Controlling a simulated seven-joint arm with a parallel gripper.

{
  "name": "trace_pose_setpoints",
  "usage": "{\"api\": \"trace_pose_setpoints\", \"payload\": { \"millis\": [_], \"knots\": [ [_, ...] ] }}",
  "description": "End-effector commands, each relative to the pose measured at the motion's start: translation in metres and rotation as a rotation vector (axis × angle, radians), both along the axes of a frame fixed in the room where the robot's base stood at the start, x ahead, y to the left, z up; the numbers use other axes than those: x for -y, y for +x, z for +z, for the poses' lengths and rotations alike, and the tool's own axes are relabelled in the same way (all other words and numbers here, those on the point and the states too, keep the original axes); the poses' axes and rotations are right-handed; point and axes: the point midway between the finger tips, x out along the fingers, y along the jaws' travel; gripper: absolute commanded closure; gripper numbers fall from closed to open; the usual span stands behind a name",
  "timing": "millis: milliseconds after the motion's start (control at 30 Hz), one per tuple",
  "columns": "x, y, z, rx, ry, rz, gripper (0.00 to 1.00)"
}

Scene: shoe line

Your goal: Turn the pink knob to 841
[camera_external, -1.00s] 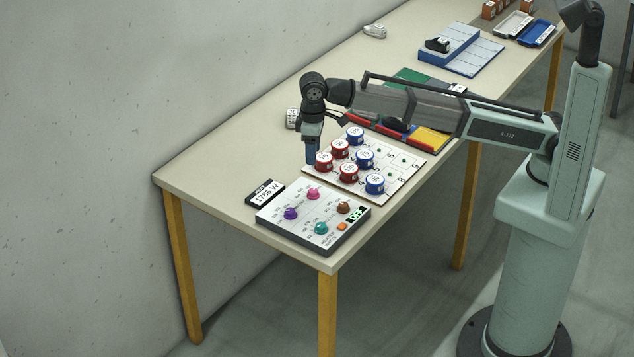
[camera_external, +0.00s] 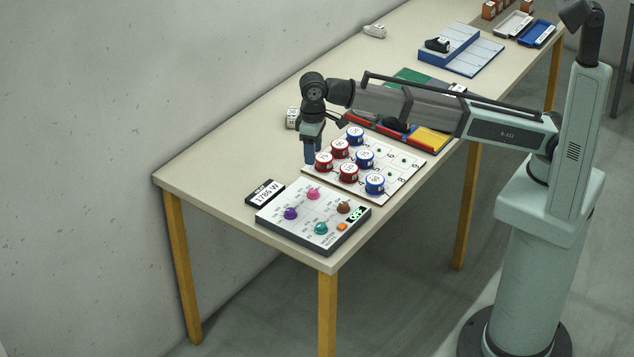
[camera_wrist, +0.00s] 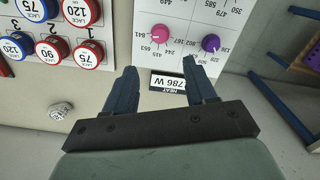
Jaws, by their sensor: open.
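The pink knob (camera_external: 313,194) sits on the light control panel (camera_external: 272,219), at its back, nearest the knob board; it also shows in the wrist view (camera_wrist: 160,32), with printed numbers around it, among them 841. Which number it points at is too small to tell. My gripper (camera_external: 310,160) is above the table just beyond the panel, apart from the knob. In the wrist view my gripper (camera_wrist: 160,75) is open and empty, its two blue fingers pointing toward the panel. A black-framed display (camera_external: 265,193) reading about 1786 W lies beside the panel.
The panel also carries a purple knob (camera_external: 290,213), a teal knob (camera_external: 321,228), a brown knob (camera_external: 343,207) and an orange button (camera_external: 342,226). A white board (camera_external: 402,177) with several red and blue lace tins is close by my gripper. A small white die-like object (camera_wrist: 61,110) lies on the table.

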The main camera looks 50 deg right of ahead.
Motion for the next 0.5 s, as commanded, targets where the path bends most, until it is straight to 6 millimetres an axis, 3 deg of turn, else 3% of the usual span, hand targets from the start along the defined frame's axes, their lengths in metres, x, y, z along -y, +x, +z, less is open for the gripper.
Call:
{"api": "trace_pose_setpoints", "payload": {
  "millis": [500],
  "knots": [
    [0.001, -0.001, -0.087, -0.002, -0.002, 0.002, 0.44]
  ]
}}
